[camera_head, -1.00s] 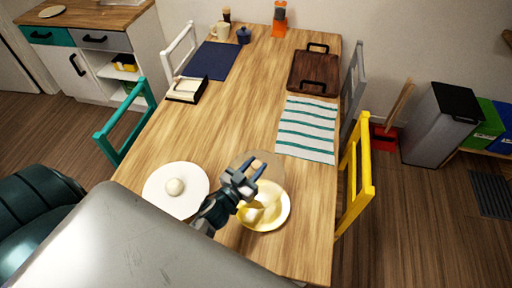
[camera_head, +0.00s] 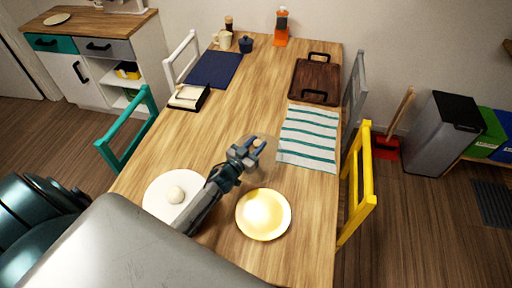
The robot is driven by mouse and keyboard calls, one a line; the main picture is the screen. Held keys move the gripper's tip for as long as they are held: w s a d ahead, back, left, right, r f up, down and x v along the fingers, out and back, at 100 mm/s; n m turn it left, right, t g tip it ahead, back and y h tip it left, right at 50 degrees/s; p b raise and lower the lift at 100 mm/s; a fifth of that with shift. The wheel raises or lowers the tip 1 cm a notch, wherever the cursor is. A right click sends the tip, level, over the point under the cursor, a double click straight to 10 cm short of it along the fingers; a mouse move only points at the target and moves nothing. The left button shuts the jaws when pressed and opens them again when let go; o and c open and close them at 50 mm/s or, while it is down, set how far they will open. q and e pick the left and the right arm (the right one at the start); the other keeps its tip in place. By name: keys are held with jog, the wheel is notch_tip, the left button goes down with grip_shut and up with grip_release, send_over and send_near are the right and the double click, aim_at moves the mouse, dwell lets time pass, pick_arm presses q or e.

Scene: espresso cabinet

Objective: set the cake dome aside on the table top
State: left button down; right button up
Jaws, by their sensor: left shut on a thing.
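My left gripper (camera_head: 256,145) is shut on the knob of the clear cake dome (camera_head: 265,161), which is hard to see against the wood. The dome appears held over the table top, beyond the pale yellow plate (camera_head: 263,214); I cannot tell its exact height. The plate stands uncovered near the front of the table and looks bright in the middle. The wooden table top (camera_head: 232,105) runs away from me. My right gripper is not in view.
A white round plate (camera_head: 157,207) with a small white ball-like thing lies left of my left arm. A striped cloth (camera_head: 308,137) lies close on the right, with a dark wooden tray (camera_head: 314,82) behind it. The table's middle left is clear.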

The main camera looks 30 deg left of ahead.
pick_arm(q)
jog(key=shift+w+f, duration=0.1)
jog(key=shift+f, duration=0.3)
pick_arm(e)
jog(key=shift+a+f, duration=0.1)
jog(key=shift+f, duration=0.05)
pick_arm(q)
jog(key=shift+f, duration=0.2)
jog(key=c, duration=1.1)
grip_release()
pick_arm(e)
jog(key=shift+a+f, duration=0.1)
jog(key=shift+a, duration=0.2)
